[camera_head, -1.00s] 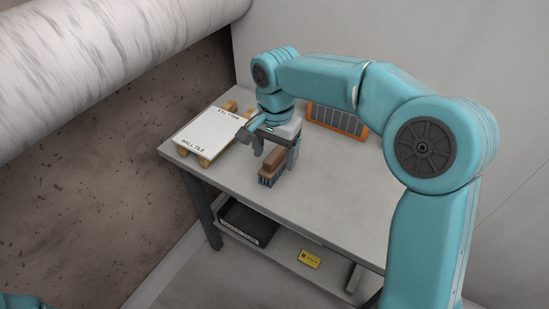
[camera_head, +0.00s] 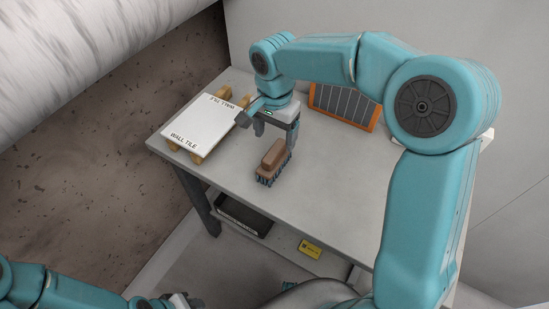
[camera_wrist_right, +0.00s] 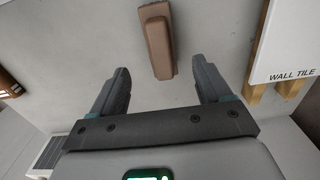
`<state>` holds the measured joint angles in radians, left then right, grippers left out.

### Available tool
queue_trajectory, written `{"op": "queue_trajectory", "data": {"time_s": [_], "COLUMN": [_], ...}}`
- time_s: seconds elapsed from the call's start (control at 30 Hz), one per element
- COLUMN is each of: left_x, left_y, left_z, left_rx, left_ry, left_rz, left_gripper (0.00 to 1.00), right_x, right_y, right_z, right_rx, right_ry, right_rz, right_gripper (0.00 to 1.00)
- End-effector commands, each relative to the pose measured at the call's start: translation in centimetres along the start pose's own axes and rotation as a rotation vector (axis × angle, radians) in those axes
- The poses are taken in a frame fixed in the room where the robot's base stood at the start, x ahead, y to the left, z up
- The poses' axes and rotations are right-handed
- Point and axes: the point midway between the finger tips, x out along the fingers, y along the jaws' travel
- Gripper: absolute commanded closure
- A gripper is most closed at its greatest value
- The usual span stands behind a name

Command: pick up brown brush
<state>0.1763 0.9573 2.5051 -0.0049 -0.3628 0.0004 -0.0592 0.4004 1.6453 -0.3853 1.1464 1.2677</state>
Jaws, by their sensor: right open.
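The brown brush (camera_head: 271,161) lies on the grey table near its front edge, with dark bristles facing down. It also shows in the right wrist view (camera_wrist_right: 158,42), just beyond the fingertips and between their lines. My right gripper (camera_head: 276,139) is open and empty just above and behind the brush. Its two fingers are spread on either side in the right wrist view (camera_wrist_right: 161,72), and no contact with the brush shows. My left gripper (camera_head: 178,301) is partly cut off at the bottom edge, too little to tell its jaws.
A white wall tile (camera_head: 205,125) rests on wooden supports at the table's left. An orange-framed panel (camera_head: 343,106) stands at the back right. A black bin (camera_head: 244,217) and a yellow card (camera_head: 310,249) are on the lower shelf. The tabletop right of the brush is clear.

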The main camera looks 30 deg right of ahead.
Motion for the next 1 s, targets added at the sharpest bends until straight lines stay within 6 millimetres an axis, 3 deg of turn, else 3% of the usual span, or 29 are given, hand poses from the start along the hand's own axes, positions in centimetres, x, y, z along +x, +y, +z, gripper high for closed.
{"op": "queue_trajectory", "data": {"time_s": [0.1,0.37,0.63,0.97,1.0], "left_x": [0.2,0.2,0.0,0.0,0.0], "left_y": [-0.1,-0.1,0.0,0.0,0.0], "left_z": [0.0,0.0,0.0,0.0,0.0], "left_rx": [0.0,0.0,0.0,0.0,0.0], "left_ry": [0.0,0.0,0.0,0.0,0.0], "left_rz": [0.0,0.0,0.0,0.0,0.0], "left_gripper": [0.61,0.61,0.61,0.61,0.61], "right_x": [2.7,5.2,9.2,10.1,10.1], "right_y": [0.1,-0.1,-0.2,-0.3,-0.3], "right_z": [0.1,0.0,-0.2,-0.3,-0.3], "right_rx": [-0.002,0.0,0.0,0.0,0.0], "right_ry": [-0.003,-0.001,-0.002,-0.001,-0.001], "right_rz": [0.004,0.002,0.003,-0.001,-0.001], "right_gripper": [0.22,0.22,0.22,0.22,0.35]}}
